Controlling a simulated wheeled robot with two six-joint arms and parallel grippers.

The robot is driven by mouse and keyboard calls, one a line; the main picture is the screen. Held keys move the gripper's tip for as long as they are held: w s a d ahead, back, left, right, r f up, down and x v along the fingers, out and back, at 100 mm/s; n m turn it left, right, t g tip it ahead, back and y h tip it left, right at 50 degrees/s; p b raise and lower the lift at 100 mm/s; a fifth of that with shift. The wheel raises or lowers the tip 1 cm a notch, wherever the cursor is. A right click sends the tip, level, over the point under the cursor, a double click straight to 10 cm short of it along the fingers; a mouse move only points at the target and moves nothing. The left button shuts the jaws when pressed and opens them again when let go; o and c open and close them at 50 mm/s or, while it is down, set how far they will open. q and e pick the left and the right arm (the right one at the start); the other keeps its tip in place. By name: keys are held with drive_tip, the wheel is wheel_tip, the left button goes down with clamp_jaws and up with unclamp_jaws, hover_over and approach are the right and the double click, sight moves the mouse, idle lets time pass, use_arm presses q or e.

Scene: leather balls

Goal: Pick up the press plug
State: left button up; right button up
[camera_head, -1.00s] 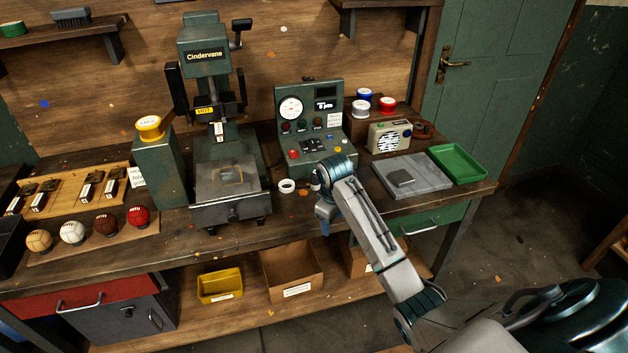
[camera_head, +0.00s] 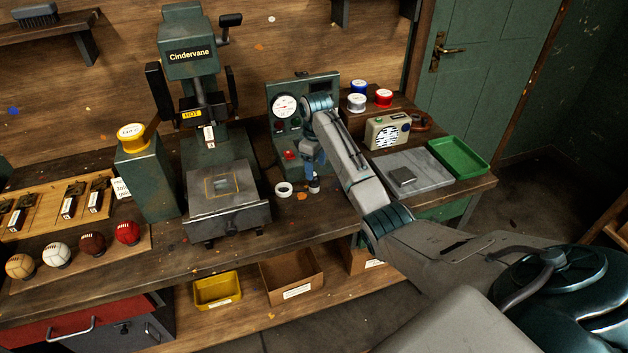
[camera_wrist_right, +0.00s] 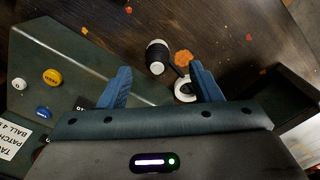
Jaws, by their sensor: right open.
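A small black-and-white cylinder (camera_wrist_right: 157,57), which looks like the press plug, lies on the dark bench in the right wrist view. It also shows small in the head view (camera_head: 314,186), below my right gripper (camera_head: 313,172). In the right wrist view, the blue fingers of my right gripper (camera_wrist_right: 160,78) stand apart with nothing between them, and the cylinder lies beyond their tips. A white ring (camera_head: 284,189) lies beside it and shows partly behind one finger in the wrist view (camera_wrist_right: 185,92). My left gripper is in neither view.
The green Cindervane press (camera_head: 228,207) stands left of my right gripper. The gauge control box (camera_head: 283,94) is just behind, partly hidden by my arm. A grey slab (camera_head: 430,172) and green tray (camera_head: 458,157) lie to the right. Several balls (camera_head: 57,254) sit at the left.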

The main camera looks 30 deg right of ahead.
sight(314, 183)
drive_tip(key=shift+f, duration=0.4)
drive_tip(key=shift+w+f, duration=0.15)
drive_tip(key=shift+f, duration=0.2)
drive_tip(key=f, duration=0.1)
drive_tip(key=f+p, duration=0.1)
drive_tip(key=f, duration=0.1)
drive_tip(key=f+p, duration=0.1)
drive_tip(key=shift+w+f, duration=0.2)
drive_tip(key=shift+w, duration=0.1)
drive_tip(key=shift+f+p, duration=0.25)
drive_tip(key=shift+p, duration=0.05)
drive_tip(key=shift+f, duration=0.2)
drive_tip(key=shift+c, duration=0.2)
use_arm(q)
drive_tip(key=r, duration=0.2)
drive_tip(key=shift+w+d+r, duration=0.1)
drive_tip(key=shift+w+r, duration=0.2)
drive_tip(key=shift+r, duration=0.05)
use_arm(e)
drive_tip(key=c, duration=1)
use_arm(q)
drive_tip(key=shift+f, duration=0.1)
use_arm(e)
drive_tip(key=shift+r, duration=0.15)
drive_tip(key=shift+c, duration=0.2)
